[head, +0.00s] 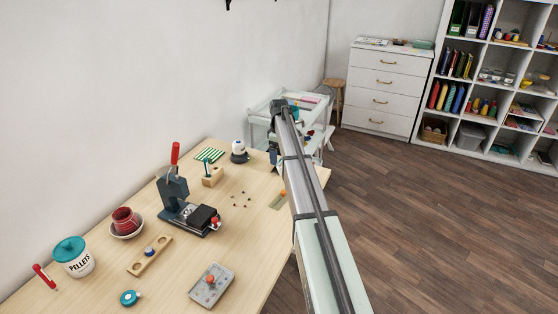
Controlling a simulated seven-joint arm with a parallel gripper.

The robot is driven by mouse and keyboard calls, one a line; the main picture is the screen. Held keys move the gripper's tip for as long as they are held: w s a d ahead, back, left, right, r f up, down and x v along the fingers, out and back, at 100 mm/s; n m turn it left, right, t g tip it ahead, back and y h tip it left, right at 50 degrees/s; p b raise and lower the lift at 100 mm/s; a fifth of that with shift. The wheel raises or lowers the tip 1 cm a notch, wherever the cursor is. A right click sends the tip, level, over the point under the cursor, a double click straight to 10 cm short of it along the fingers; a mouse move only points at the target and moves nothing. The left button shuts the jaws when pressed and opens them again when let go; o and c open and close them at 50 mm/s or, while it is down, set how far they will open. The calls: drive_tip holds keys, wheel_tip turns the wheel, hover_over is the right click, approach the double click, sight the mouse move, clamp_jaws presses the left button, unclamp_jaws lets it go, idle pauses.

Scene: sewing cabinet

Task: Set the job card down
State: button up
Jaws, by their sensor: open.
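My arm reaches away from the camera over the right edge of the wooden table (235,200). My gripper (273,157) hangs down from its far end, above the table's far right corner, small and dark in this view. It is open. I cannot make out anything between its fingers. I cannot identify the job card with certainty.
A dark press (176,198) with a red handle stands mid-table. A pellets jar (76,259), red cup (124,219), wooden strip (149,256) and grey tray (218,283) stand nearer. A white trolley (262,117) stands beyond the table. Floor at right is clear.

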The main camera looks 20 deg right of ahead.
wheel_tip(320, 180, up, 8)
drive_tip(key=shift+f, duration=0.2)
idle(0.5)
